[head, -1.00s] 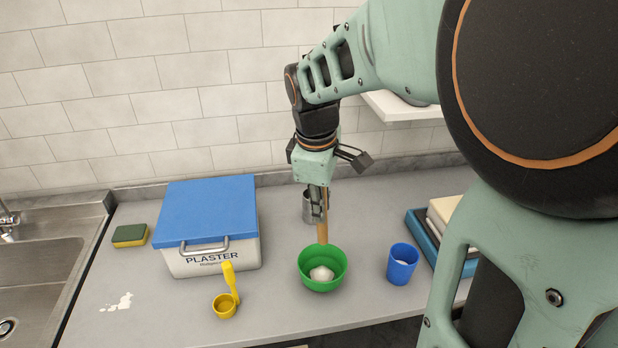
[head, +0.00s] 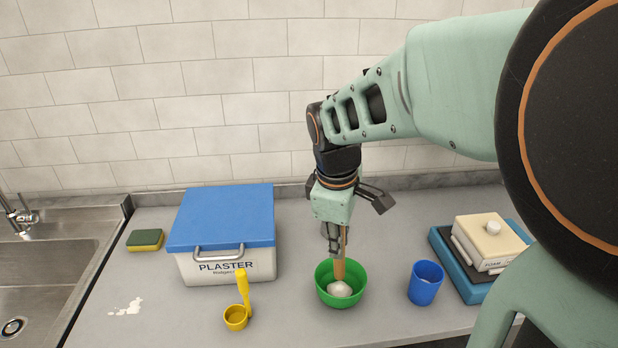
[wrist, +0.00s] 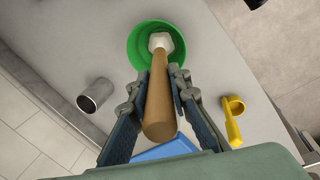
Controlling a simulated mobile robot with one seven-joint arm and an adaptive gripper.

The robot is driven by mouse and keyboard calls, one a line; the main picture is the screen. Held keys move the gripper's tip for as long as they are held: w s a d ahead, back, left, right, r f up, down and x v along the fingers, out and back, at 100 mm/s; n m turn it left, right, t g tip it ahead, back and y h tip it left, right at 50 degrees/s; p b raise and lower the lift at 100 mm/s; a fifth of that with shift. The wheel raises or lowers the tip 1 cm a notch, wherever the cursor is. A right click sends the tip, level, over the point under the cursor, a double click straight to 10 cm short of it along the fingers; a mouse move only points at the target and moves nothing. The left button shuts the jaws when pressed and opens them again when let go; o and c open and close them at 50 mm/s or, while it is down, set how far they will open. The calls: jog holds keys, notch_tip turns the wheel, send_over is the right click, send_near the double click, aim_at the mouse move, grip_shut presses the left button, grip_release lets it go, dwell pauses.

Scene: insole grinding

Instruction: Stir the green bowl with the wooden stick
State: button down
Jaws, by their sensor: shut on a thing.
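The green bowl (head: 323,290) stands on the counter and holds a white lump (head: 340,289). The wooden stick (head: 340,262) is held near upright, its lower end inside the bowl at the white lump. My gripper (head: 335,238) is above the bowl and shut on the stick. In the wrist view the two fingers of my gripper (wrist: 158,90) press the stick (wrist: 159,105) from both sides. The green bowl (wrist: 136,47) shows beyond the stick's far end there. The stick's tip is hidden by the white stuff.
A plaster box (head: 222,235) with a blue lid and a yellow scoop (head: 237,316) are left of the bowl. A blue cup (head: 425,283) and a blue tray (head: 446,258) are on the right. A metal cup (wrist: 95,95) shows in the wrist view.

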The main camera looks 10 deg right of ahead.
aim_at(339, 261)
jog(key=shift+w+d+f+b, duration=0.2)
jog(key=shift+f+b, duration=0.55)
jog(key=shift+f, duration=0.45)
jog(key=shift+w+d+f+b, duration=0.1)
jog(key=shift+w+f+b, duration=0.15)
jog(key=shift+f+b, duration=0.75)
jog(key=shift+w+d+f+b, duration=0.15)
jog(key=shift+f+b, duration=0.35)
jog(key=shift+f, duration=0.9)
